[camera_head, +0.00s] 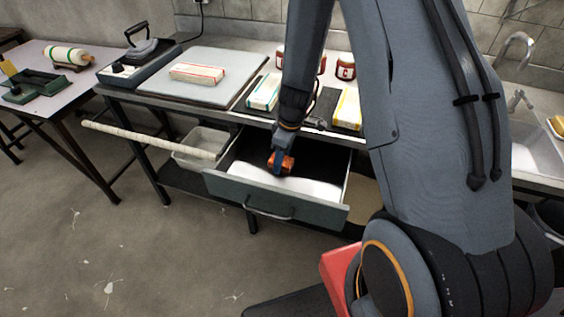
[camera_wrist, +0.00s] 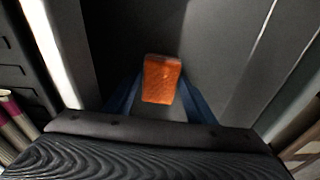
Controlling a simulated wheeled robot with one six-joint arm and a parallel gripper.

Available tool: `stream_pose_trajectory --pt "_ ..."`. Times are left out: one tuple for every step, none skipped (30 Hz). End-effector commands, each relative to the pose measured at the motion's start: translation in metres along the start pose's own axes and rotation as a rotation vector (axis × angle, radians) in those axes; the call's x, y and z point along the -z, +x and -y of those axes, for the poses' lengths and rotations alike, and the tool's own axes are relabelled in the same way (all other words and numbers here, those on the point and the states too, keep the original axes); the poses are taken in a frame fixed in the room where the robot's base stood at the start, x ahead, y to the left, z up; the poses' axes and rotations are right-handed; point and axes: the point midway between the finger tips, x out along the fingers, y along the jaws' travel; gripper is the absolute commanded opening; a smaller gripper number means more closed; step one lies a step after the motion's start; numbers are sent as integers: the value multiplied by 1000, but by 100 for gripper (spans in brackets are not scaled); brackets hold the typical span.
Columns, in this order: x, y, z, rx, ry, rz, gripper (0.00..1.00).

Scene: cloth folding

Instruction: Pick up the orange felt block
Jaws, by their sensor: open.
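The orange felt block (camera_wrist: 161,80) shows between the two blue fingers of my gripper (camera_wrist: 160,100) in the wrist view. In the head view the orange block (camera_head: 286,164) is at the fingertips of my gripper (camera_head: 279,160), inside the open drawer (camera_head: 276,197). The fingers stand on either side of the block. The gripper is open; whether a finger touches the block cannot be told. My arm reaches down past the counter edge into the drawer.
The drawer's walls stand close around my gripper. The counter above holds folded cloths (camera_head: 197,73), red-lidded jars (camera_head: 345,68) and an iron (camera_head: 142,46). The floor in front is clear.

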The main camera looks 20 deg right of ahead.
Motion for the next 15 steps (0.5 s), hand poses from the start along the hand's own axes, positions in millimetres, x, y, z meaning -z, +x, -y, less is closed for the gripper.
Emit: stream_pose_trajectory --pt "0 1 0 0 -1 0 50" --pt "0 2 0 0 -1 0 50" --pt "0 2 0 -1 0 -1 50" --pt "0 2 0 -1 0 -1 50" --pt "0 2 0 -1 0 -1 50" --pt "0 2 0 -1 0 -1 50" --pt "0 2 0 -1 0 -1 50" --pt "0 2 0 -1 0 -1 50" --pt "0 2 0 -1 0 0 43" --pt "0 2 0 -1 0 0 38" --pt "0 2 0 -1 0 0 33" --pt "0 2 0 -1 0 0 26" --pt "0 2 0 -1 1 0 21" --pt "0 2 0 -1 1 0 18" --pt "0 2 0 -1 1 0 18"
